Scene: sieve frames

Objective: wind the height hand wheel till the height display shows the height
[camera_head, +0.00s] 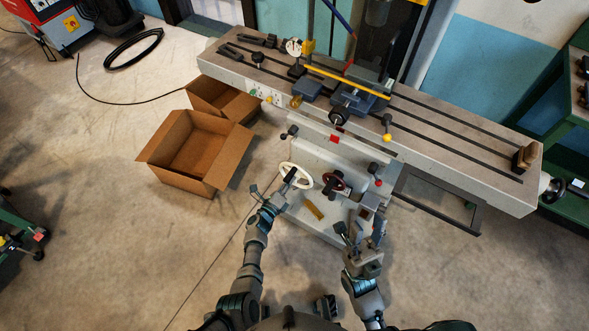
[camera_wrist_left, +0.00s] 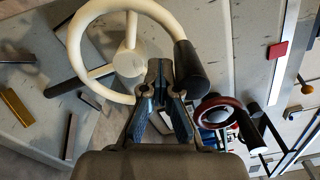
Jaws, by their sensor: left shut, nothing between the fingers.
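A cream hand wheel (camera_head: 284,170) with a dark grip handle is on the front of the machine; in the left wrist view its rim (camera_wrist_left: 75,45) and black handle (camera_wrist_left: 190,68) are large. A smaller dark red hand wheel (camera_head: 333,183) sits to its right and also shows in the left wrist view (camera_wrist_left: 216,101). I cannot tell which wheel is for height, and no height reading is legible. My left gripper (camera_head: 285,186) is shut and empty at the cream wheel; its fingertips (camera_wrist_left: 160,84) are close beside the black handle. My right gripper (camera_head: 361,229) looks open, lower right of the wheels.
The long slotted machine table (camera_head: 460,150) is behind the wheels, with a dial gauge (camera_head: 293,47) and clamps on it. Ball-ended levers (camera_head: 387,137) stick out near the wheels. An open cardboard box (camera_head: 158,148) stands at left. The floor at lower left is mostly clear.

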